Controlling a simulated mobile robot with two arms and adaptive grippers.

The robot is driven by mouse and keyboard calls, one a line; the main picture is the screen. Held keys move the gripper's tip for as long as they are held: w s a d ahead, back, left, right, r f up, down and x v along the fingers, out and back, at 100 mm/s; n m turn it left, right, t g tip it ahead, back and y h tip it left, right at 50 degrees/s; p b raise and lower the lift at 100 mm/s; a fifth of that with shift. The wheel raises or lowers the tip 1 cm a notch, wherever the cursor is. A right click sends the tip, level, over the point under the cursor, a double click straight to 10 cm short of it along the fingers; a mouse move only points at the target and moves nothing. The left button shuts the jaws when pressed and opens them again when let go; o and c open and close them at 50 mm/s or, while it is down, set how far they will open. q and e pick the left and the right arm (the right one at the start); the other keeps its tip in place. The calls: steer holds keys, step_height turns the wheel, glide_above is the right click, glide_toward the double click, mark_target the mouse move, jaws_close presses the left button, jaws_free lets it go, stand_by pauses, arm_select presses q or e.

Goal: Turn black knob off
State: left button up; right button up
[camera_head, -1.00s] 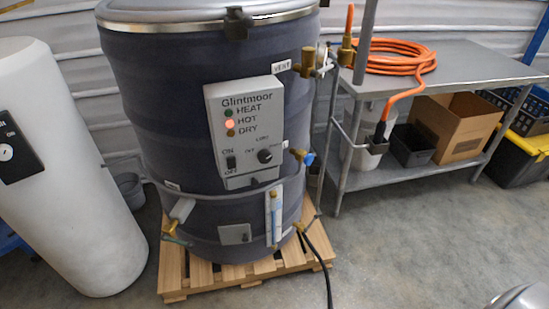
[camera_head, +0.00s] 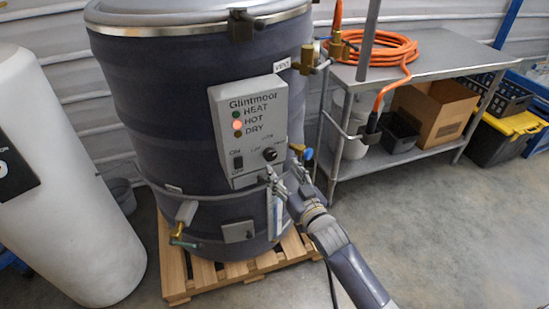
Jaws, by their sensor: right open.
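The black knob (camera_head: 270,154) is a small round dial at the right of the grey Glintmoor control panel (camera_head: 226,104), on the front of a large dark drum (camera_head: 158,110). Small labels surround the knob, too small to read surely. A light by HOT (camera_head: 237,125) glows red. A black ON/OFF rocker switch (camera_head: 238,163) sits left of the knob. My right gripper (camera_head: 283,176) is open and empty, just below and slightly right of the knob, apart from it in the picture. It hides part of the panel's lower right. My left gripper is not in view.
A brass valve with a blue handle (camera_head: 308,154) sticks out close to my right gripper. A white tank (camera_head: 62,180) stands at left. The drum rests on a wooden pallet (camera_head: 172,262). A metal table (camera_head: 440,55) with an orange hose (camera_head: 385,50) stands at right.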

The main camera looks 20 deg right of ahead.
mark_target(272, 157)
steer(key=w, duration=0.4)
steer(key=w+a, duration=0.1)
steer(key=w, duration=0.2)
steer(key=shift+s, duration=0.1)
steer(key=shift+c, duration=0.5)
steer(key=c, duration=1)
